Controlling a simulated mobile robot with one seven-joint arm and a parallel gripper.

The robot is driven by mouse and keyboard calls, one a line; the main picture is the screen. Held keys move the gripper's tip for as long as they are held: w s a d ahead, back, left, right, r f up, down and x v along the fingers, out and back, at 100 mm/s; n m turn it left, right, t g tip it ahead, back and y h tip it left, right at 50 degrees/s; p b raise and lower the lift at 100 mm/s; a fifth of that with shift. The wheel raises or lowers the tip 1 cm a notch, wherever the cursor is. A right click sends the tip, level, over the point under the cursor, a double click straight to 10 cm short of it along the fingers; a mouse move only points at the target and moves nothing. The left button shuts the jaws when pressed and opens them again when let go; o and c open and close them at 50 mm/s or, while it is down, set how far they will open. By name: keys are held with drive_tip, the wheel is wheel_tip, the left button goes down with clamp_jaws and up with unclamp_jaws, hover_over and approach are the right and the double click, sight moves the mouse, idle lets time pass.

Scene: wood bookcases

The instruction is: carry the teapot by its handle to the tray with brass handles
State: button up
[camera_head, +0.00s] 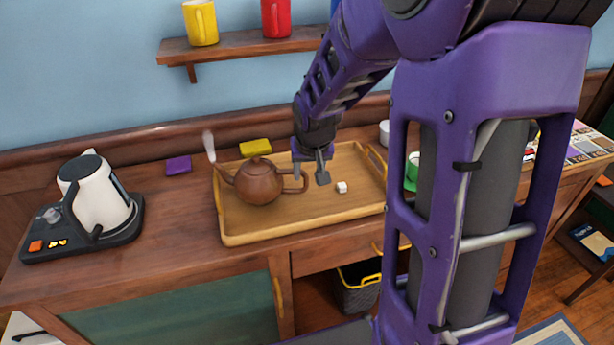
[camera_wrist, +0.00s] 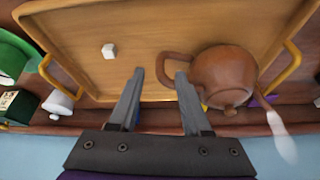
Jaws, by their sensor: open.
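The brown teapot (camera_head: 259,184) sits upright on the left part of the wooden tray (camera_head: 300,226), its spout to the left and its handle to the right. A white wisp rises at the spout. The tray has brass handles; one (camera_head: 377,160) shows at its right end. My gripper (camera_head: 310,177) is open and points down at the handle side of the teapot. In the wrist view the teapot (camera_wrist: 224,78) is right of the fingers, and its handle loop (camera_wrist: 172,68) reaches across the space just off the fingertips (camera_wrist: 158,74). I cannot tell whether a finger touches it.
A white cube (camera_head: 342,187) lies on the tray right of my gripper. A kettle on its base (camera_head: 99,196) stands at left. A purple block (camera_head: 178,165) and a yellow block (camera_head: 255,147) lie behind the tray. A green cup (camera_head: 411,172) stands at right, and a mug shelf (camera_head: 240,46) hangs above.

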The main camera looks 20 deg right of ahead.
drive_tip(key=v, duration=0.7)
drive_tip(key=shift+p, duration=0.45)
drive_tip(key=shift+w, duration=0.1)
